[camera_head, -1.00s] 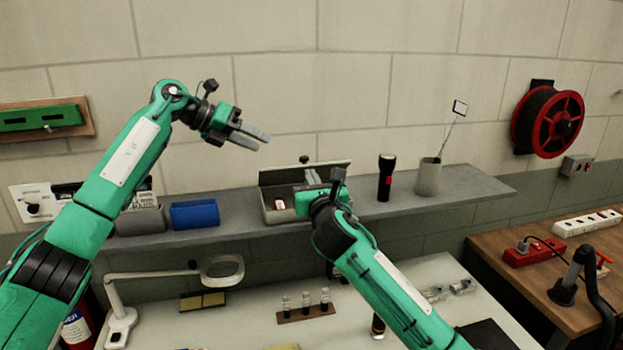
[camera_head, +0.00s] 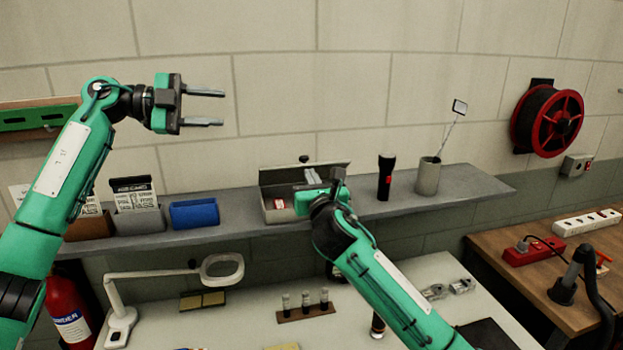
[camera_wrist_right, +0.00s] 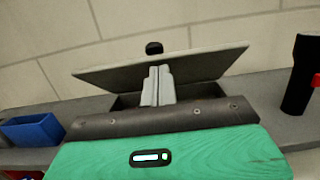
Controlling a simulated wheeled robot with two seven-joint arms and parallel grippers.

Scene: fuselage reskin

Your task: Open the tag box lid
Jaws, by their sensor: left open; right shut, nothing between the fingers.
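The tag box (camera_head: 277,215) stands on the grey shelf at the middle, with a red and white item in its left part. Its lid (camera_head: 325,172) is raised and leans back toward the wall, with a dark knob on its top edge; the lid (camera_wrist_right: 165,68) fills the middle of the right wrist view. My right gripper (camera_wrist_right: 158,75) is shut and empty, its fingertips in front of the lid's inner face and over the box; I cannot tell whether they touch. My left gripper (camera_head: 205,107) is open and empty, high up in front of the wall.
On the shelf (camera_head: 462,187) stand a blue bin (camera_head: 194,214), a card holder (camera_head: 137,205), a black flashlight (camera_head: 386,177) and a grey cup (camera_head: 428,176) with a mirror stick. Below, a magnifier lamp (camera_head: 222,268) and a small vial rack (camera_head: 305,310) stand on the bench.

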